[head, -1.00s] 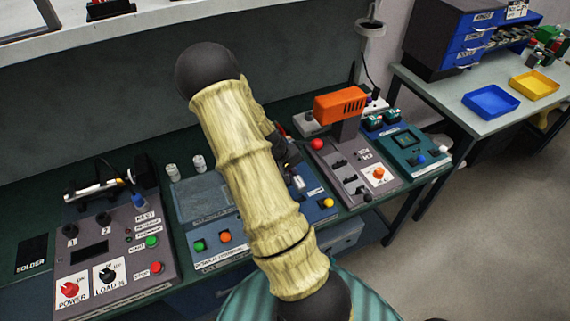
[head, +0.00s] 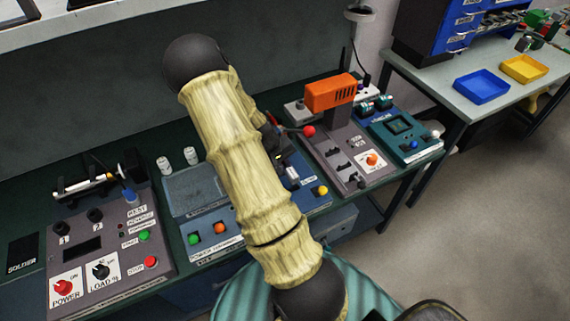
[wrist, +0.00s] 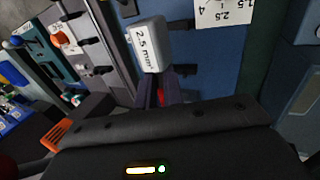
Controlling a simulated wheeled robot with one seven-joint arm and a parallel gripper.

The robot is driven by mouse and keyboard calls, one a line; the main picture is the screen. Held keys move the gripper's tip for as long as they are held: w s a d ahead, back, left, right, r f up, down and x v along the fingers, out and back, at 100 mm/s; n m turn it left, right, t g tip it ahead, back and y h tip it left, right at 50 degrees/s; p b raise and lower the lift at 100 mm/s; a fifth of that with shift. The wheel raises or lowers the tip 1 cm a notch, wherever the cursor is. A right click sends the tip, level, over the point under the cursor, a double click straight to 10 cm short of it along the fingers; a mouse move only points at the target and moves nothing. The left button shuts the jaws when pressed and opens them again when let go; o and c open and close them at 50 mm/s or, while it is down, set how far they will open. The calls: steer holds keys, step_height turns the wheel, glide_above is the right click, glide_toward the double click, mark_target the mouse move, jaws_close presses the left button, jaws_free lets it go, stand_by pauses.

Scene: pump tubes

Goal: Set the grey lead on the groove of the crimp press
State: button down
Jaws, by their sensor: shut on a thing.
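My gripper (wrist: 157,90) is shut on a pale grey piece marked "2.5 mm²" (wrist: 148,46), which looks like the grey lead; the rest of it is hidden. In the wrist view the piece is in front of the jaws, over a blue panel. In the head view my arm hides most of the gripper and what it holds. A grey console with an orange head (head: 330,92) and a red-ball lever (head: 308,131) looks like the crimp press. It stands right of my arm. Its groove cannot be made out.
A blue console (head: 211,232) lies under my arm. A grey console with a red POWER knob (head: 67,287) is at left, and a teal unit (head: 405,130) is at right. Two small white cylinders (head: 190,156) stand at the back. Blue (head: 481,87) and yellow (head: 525,68) trays lie on another table.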

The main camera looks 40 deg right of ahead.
steer(key=shift+f+b, duration=2)
steer(key=shift+f, duration=0.95)
steer(key=c, duration=1.4)
jaws_free()
steer(key=shift+c, duration=0.2)
steer(key=shift+r, duration=0.1)
steer(key=b+v, duration=0.1)
steer(key=v, duration=1.6)
steer(key=shift+r, duration=0.15)
